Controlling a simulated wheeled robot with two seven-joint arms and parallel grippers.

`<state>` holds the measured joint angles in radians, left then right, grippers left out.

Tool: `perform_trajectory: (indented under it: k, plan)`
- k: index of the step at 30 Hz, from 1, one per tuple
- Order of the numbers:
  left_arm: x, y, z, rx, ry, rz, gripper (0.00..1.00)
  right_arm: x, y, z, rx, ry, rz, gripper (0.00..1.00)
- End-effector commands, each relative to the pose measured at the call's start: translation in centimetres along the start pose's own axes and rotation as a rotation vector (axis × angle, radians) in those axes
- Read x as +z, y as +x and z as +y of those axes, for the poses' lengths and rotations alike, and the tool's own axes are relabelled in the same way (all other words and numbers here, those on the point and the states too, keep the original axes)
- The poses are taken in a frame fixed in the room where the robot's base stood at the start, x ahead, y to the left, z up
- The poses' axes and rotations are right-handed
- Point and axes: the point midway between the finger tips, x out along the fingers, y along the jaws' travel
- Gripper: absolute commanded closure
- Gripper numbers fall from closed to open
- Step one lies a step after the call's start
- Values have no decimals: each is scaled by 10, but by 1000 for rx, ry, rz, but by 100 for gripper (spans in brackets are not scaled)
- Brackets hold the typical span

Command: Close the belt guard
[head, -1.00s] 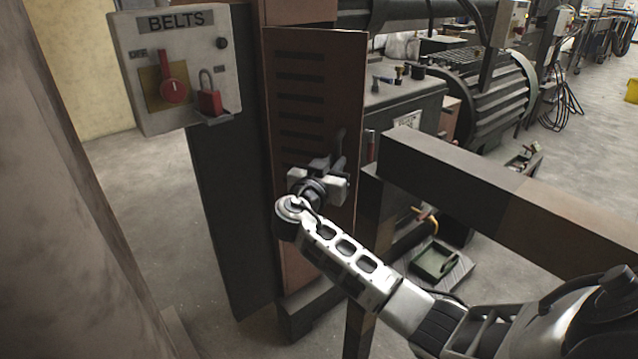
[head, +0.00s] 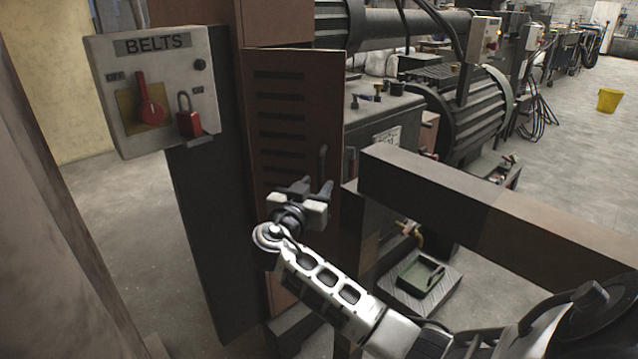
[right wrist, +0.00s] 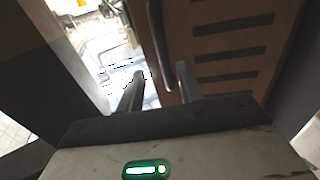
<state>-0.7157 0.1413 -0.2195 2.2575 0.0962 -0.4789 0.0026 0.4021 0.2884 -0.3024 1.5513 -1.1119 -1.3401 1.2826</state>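The belt guard (head: 292,150) is a brown upright panel with a column of dark slots, in the middle of the head view. It also fills the upper right of the right wrist view (right wrist: 235,50). Its dark bar handle (head: 322,162) is near the panel's right edge. My right gripper (head: 315,188) is at the handle's lower part. In the right wrist view its fingers are apart, and the handle (right wrist: 158,42) runs down into the space between them. I cannot tell whether either finger touches it. My left gripper is not in view.
A grey BELTS switch box (head: 155,90) with a red knob and red padlock hangs left of the guard. A thick dark beam (head: 430,190) runs close to my right arm. Motors (head: 460,110) stand behind, and a green tray (head: 418,275) is on the floor.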

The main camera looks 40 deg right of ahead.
Motion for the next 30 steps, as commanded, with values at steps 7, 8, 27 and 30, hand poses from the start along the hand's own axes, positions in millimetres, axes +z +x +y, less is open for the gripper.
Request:
perform_trajectory:
  k: [7, 8, 27, 30]
  plan:
    - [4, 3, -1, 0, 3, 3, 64, 3, -62, 0, -2, 1, -6, 64]
    - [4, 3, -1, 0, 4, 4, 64, 3, -70, 0, -2, 1, -5, 64]
    - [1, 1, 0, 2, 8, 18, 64, 1, -134, 1, 4, -2, -1, 64]
    - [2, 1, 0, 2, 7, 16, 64, 1, -134, 1, 4, -2, -1, 64]
